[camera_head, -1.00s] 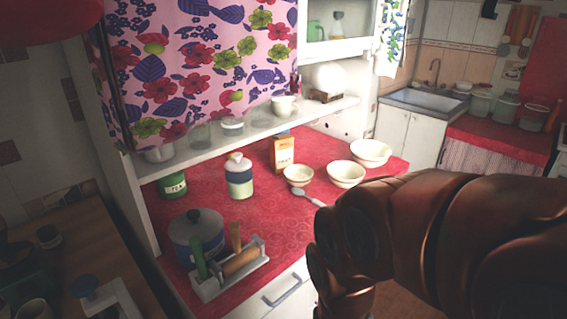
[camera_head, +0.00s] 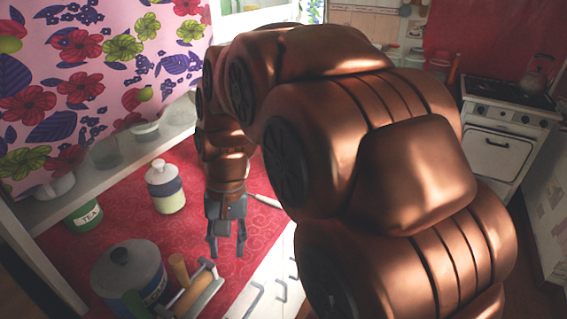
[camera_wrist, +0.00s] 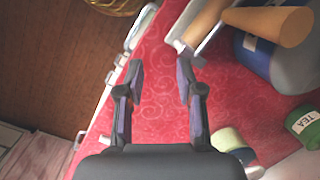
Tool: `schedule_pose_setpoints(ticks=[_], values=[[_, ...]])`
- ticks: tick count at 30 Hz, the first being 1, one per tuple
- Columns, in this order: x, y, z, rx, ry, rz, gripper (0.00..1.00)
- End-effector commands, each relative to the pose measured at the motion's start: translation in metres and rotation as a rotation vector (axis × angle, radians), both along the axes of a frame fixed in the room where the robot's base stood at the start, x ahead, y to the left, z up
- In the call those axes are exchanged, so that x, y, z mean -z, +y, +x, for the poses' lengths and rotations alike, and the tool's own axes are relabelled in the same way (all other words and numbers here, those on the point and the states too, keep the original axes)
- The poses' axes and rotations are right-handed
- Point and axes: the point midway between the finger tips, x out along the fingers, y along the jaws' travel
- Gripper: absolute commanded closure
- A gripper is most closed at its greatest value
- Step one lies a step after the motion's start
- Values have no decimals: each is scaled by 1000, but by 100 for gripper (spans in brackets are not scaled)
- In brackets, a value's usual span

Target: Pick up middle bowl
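A lidded canister (camera_head: 166,188) and a green tea tin (camera_head: 84,216) stand behind. A spoon handle (camera_head: 263,201) shows beside my arm. A shelf (camera_head: 100,178) overhangs the back.

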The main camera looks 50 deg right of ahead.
Motion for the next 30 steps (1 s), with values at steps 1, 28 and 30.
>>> schedule_pose_setpoints(ticks=[1, 28, 30], values=[[-2, -13, 13, 69, 0, 13, 63], [-18, -318, 105, 1135, -66, 247, 63], [-18, -332, 103, 1174, -74, 256, 63]])
